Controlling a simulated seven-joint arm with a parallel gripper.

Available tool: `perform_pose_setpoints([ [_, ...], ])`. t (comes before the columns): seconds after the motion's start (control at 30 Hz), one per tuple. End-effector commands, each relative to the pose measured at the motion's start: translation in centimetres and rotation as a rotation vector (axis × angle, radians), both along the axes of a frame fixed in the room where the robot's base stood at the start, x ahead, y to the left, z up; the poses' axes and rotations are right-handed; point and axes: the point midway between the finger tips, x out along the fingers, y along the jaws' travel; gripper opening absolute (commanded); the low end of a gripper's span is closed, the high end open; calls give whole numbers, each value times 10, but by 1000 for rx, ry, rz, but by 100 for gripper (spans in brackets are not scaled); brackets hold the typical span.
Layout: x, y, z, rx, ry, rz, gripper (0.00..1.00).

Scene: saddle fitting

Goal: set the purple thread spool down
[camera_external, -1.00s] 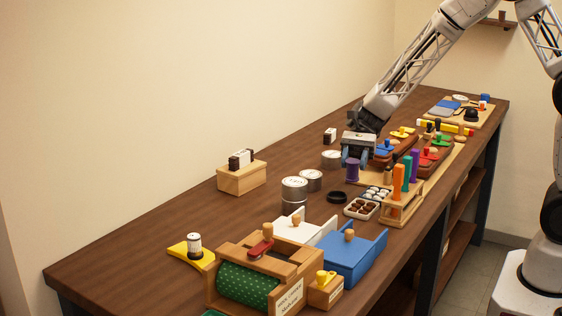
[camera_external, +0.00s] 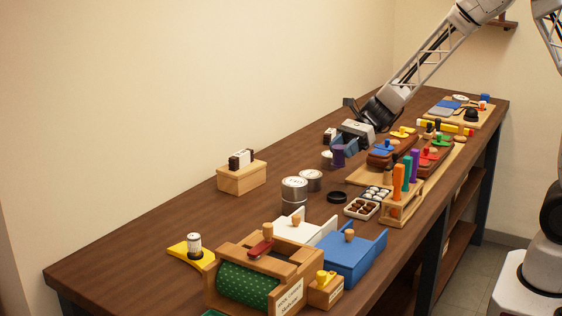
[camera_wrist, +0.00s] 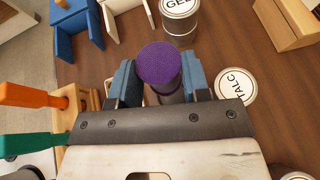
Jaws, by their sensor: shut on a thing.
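The purple thread spool (camera_external: 339,156) is upright in my gripper (camera_external: 345,150), above the middle of the long table. In the wrist view the spool's round purple top (camera_wrist: 160,62) faces the camera, and the blue fingers of my gripper (camera_wrist: 158,84) are shut on it from both sides. Whether the spool's lower end touches the table or hangs a little above it cannot be told. My gripper hides part of the spool and of the table behind it.
More tins (camera_external: 294,190) stand nearer. A wooden board (camera_external: 365,177) and a rack of coloured handles (camera_external: 402,205) are to the right.

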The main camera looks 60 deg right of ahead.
Motion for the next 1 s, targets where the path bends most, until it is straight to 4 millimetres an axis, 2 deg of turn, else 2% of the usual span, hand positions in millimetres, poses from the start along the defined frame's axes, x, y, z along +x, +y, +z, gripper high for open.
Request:
perform_pose_setpoints([
  [0.17,0,0,-8,0,0,1,20],
  [0.5,0,0,-52,0,3,1,20],
  [0.6,0,0,-60,0,0,1,20],
  [1.0,0,0,-63,0,-1,1,20],
])
